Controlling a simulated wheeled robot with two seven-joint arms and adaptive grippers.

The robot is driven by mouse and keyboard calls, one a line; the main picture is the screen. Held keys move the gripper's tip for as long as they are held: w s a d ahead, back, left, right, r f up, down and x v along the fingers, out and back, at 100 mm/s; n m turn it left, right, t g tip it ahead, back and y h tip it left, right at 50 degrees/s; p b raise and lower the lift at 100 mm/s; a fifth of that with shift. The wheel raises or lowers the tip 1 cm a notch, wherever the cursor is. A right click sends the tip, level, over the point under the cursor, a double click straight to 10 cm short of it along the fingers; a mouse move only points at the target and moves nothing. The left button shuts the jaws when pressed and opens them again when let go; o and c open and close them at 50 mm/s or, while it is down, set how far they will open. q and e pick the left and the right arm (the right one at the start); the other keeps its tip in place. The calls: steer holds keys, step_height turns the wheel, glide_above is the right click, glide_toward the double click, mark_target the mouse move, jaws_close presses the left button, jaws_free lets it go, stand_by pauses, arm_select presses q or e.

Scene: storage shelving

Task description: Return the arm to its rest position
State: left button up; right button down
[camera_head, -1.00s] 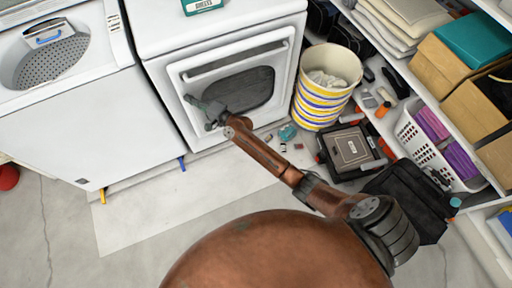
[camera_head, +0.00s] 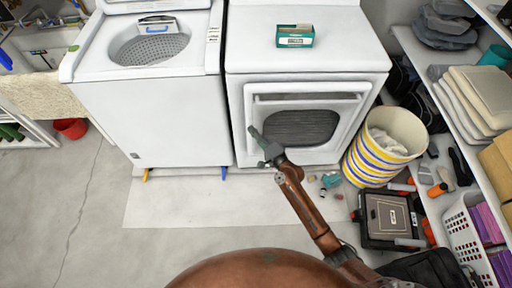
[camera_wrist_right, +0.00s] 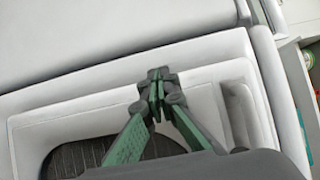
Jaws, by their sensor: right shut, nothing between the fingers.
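My right gripper (camera_head: 262,143) is in front of the white dryer (camera_head: 300,62) in the head view, near the left side of its door's dark panel (camera_head: 305,127). The reddish-brown right arm reaches up to it from the lower right. In the right wrist view the green-grey fingers of the right gripper (camera_wrist_right: 157,88) meet at their tips, shut with nothing between them. Behind them are the dryer door (camera_wrist_right: 205,90) and its dark ribbed panel (camera_wrist_right: 85,155). I cannot tell whether the fingers touch the door. My left gripper is not in view.
A top-loading washer (camera_head: 150,105) stands left of the dryer, which has a green box (camera_head: 295,36) on top. A striped bin (camera_head: 372,160), a black case (camera_head: 388,218) and a white basket (camera_head: 466,235) crowd the right. Floor (camera_head: 75,215) is clear at left.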

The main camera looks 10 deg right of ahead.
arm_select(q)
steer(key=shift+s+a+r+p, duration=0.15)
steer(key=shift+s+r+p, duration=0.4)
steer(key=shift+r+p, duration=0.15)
arm_select(e)
steer(key=s, duration=0.7)
steer(key=shift+s+d+f, duration=0.1)
steer(key=shift+f, duration=0.1)
